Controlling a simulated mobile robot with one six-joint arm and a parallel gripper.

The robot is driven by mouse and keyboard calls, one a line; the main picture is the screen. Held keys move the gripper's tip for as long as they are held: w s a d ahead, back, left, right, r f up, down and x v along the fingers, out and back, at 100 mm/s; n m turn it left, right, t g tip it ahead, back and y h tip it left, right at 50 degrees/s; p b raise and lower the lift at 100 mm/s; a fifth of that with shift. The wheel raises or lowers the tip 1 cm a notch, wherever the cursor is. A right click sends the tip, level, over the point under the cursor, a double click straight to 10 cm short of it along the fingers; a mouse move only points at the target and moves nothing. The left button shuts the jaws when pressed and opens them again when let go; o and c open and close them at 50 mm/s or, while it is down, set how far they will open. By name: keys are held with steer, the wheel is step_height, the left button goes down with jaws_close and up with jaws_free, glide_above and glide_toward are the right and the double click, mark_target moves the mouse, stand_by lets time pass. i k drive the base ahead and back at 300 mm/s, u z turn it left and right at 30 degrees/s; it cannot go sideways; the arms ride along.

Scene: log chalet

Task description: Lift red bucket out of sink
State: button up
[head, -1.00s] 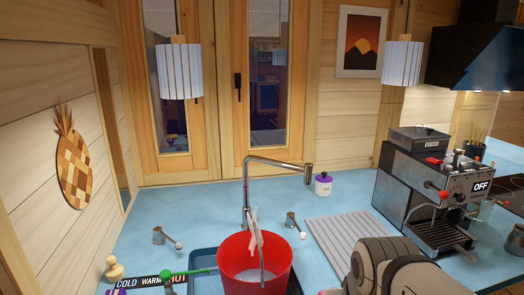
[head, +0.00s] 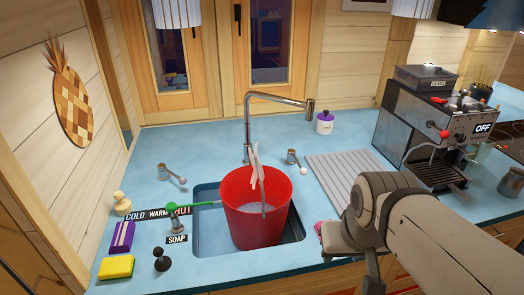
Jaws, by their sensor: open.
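The red bucket (head: 247,220) stands upright in the sink (head: 209,240), filling much of the basin. A pale, upright piece with a thin grey strip (head: 256,172) shows at its rim; I cannot tell whether this is the handle. The tap (head: 275,98) rises behind the bucket, its spout reaching right above and behind it. My arm comes in from the lower right, its bend right of the sink and clear of the bucket.
Left of the sink are a purple item (head: 122,237), a yellow sponge (head: 116,267), a dark knob (head: 162,260) and a green-topped lever (head: 176,210). Right are a ribbed drying mat (head: 345,172) and a coffee machine (head: 425,130). A pink item (head: 318,229) lies near my arm.

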mark_target(257, 199)
steer(key=k, duration=0.9)
steer(key=z, duration=0.35)
steer(key=i, duration=1.4)
steer(key=u, duration=0.6)
steer(key=k, duration=0.65)
steer(key=u, duration=0.25)
steer(key=i, duration=0.7)
steer(key=z, duration=0.05)
